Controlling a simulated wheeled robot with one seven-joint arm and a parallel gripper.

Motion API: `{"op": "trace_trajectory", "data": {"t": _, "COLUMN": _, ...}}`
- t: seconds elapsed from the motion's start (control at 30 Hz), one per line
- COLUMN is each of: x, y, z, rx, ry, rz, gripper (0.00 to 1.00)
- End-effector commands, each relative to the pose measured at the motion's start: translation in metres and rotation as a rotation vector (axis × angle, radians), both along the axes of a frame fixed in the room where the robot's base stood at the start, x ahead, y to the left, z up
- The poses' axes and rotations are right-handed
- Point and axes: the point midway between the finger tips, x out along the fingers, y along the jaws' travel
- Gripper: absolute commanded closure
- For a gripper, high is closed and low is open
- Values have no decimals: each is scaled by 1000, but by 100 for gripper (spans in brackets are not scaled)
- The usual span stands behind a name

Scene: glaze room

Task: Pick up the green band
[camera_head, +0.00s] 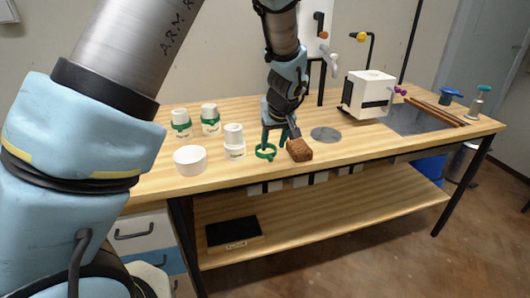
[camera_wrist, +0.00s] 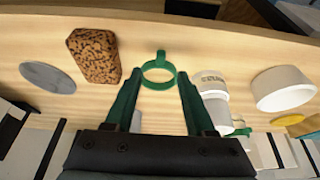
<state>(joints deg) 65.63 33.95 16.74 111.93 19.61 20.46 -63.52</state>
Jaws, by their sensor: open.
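The green band (camera_head: 265,152) is a ring with a small tab, lying on the wooden table between a white jar and a brown block. In the wrist view the band (camera_wrist: 158,73) lies just beyond and between my fingertips, its tab pointing away from me. My gripper (camera_head: 275,143) points down over the table at the band, with its two green fingers spread. In the wrist view my gripper (camera_wrist: 157,82) is open, with nothing between its fingers. I cannot tell the exact height of the fingertips above the band.
The brown speckled block (camera_head: 299,149) and white lidded jar (camera_head: 234,142) stand close on either side. A white bowl (camera_head: 190,160) and two green-banded jars (camera_head: 181,124) (camera_head: 210,119) are further left. A flat grey disc (camera_head: 325,134) and white machine (camera_head: 368,94) are right.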

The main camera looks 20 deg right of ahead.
Motion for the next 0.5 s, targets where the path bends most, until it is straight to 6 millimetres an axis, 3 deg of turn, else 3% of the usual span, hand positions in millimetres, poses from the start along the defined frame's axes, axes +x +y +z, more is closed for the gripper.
{"op": "trace_trajectory", "data": {"t": 0.17, "x": 5, "y": 0, "z": -9, "rx": 1, "ry": 1, "rz": -1, "gripper": 45}}
{"op": "trace_trajectory", "data": {"t": 0.5, "x": 22, "y": -1, "z": -47, "rx": 1, "ry": 1, "rz": -1, "gripper": 45}}
